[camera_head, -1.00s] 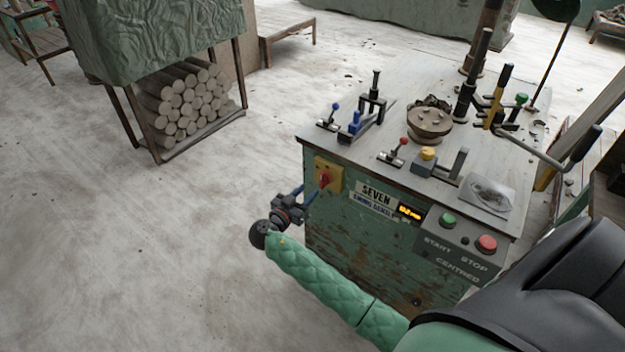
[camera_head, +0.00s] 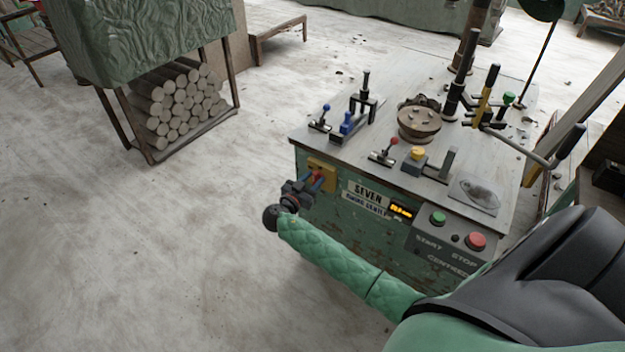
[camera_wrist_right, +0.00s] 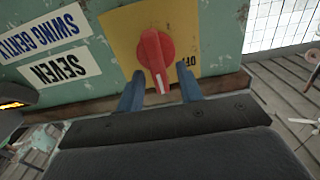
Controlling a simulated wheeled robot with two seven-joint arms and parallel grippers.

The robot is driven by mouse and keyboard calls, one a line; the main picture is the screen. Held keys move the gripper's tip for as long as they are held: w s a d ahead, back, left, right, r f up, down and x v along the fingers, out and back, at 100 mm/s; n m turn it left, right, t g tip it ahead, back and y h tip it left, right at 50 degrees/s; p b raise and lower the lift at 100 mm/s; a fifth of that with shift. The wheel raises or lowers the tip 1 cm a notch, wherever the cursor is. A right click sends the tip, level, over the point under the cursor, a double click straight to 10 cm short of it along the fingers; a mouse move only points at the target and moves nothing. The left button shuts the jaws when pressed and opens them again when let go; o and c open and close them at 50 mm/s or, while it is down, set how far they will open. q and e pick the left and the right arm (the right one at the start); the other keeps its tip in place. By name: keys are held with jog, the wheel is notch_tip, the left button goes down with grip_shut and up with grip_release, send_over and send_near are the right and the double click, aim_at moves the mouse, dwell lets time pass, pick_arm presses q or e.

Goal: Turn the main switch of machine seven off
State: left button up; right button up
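The main switch is a red rotary knob (camera_wrist_right: 154,52) on a yellow plate (camera_wrist_right: 115,27) on machine seven's green front. In the wrist view its pointer end points down toward my gripper, slightly right. An "OFF" marking, partly covered, stands right of the knob. The yellow plate (camera_head: 325,168) also shows in the head view, at the machine's left front. My right gripper (camera_wrist_right: 161,86) is open, one blue finger on each side of the knob's pointer end, with gaps visible on both sides. In the head view the right gripper (camera_head: 315,182) is at the plate. My left gripper is out of view.
Machine seven (camera_head: 340,225) carries a "SEVEN" label (camera_head: 368,190), a lit display (camera_head: 401,212), a green button (camera_head: 437,218) and a red button (camera_head: 475,241). Levers and a round chuck (camera_head: 419,122) stand on top. A log rack (camera_head: 160,157) is at left; floor between is clear.

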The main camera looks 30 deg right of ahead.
grip_shut()
